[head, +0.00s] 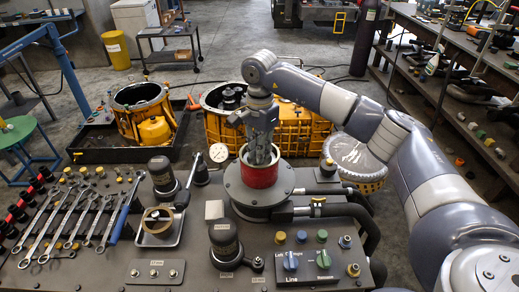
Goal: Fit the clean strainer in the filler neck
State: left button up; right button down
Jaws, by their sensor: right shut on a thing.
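A red-walled filler neck (259,176) stands upright on a round dark grey flange on the bench unit. My right gripper (262,157) points straight down into its open top. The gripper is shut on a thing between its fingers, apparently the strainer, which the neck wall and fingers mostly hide. I cannot tell how deep it sits or whether it touches the neck. A brown ring-shaped part (157,221) lies in a small metal tray to the left; I cannot tell what it is. My left gripper is not in view.
Dark hoses (335,188) run right of the neck. A round silver-topped part (355,158) stands behind them. Knobs (291,261), a black cylinder (225,242) and several wrenches (72,222) crowd the bench top. Yellow housings (300,130) stand beyond it.

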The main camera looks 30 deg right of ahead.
jog(key=shift+f, duration=0.2)
jog(key=c, duration=1.5)
grip_release()
jog(key=shift+r, duration=0.15)
jog(key=shift+r+p, duration=0.7)
jog(key=shift+r, duration=0.65)
jog(key=shift+r+p, duration=1.85)
jog(key=shift+r, duration=1.2)
